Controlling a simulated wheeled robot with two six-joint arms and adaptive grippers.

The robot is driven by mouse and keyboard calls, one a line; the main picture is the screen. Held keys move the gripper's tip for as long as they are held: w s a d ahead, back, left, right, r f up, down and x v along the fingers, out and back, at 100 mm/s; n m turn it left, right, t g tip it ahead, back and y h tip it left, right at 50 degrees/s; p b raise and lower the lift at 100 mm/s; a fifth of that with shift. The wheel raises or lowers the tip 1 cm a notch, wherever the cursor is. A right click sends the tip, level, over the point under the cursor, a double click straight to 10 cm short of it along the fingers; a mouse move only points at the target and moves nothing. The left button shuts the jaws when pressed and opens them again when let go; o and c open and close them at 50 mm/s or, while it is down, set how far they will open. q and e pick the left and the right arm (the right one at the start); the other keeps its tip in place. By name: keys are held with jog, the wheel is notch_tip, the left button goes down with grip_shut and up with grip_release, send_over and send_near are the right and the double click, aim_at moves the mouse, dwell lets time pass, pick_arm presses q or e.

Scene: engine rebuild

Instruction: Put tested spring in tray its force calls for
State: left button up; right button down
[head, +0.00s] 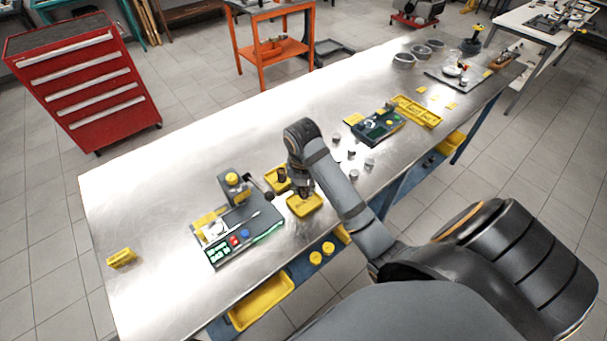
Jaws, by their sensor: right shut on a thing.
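My right gripper (304,190) comes down over the near yellow tray (305,208). It is shut on a small dark thing, probably the spring, largely hidden by the fingers. I cannot tell whether it touches the tray. A second yellow tray (272,184) stands just behind and to the left, with a dark upright piece (282,174) at it. The spring tester (240,232), with a yellow-topped press, green display and red and blue buttons, stands left of the trays. Its readout is too small to read. My left gripper is not in view.
Several small metal cylinders (369,162) stand right of my arm. A dark green device (378,127) and a long yellow tray (416,111) lie farther along the steel bench (150,190). A yellow block (121,258) sits at the left end. The bench behind the tester is clear.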

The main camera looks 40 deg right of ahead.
jog(key=shift+s+f+p, duration=0.25)
jog(key=shift+f+p, duration=0.1)
jog(key=shift+f, duration=1.05)
jog(key=shift+w, duration=0.1)
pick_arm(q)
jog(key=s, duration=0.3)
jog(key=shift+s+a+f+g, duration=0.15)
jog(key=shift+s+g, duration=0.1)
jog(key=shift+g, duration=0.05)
pick_arm(e)
jog(key=shift+f, duration=0.15)
jog(key=c, duration=1.4)
grip_release()
jog(key=shift+o, duration=1.2)
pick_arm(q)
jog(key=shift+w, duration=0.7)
pick_arm(e)
jog(key=shift+o, duration=0.4)
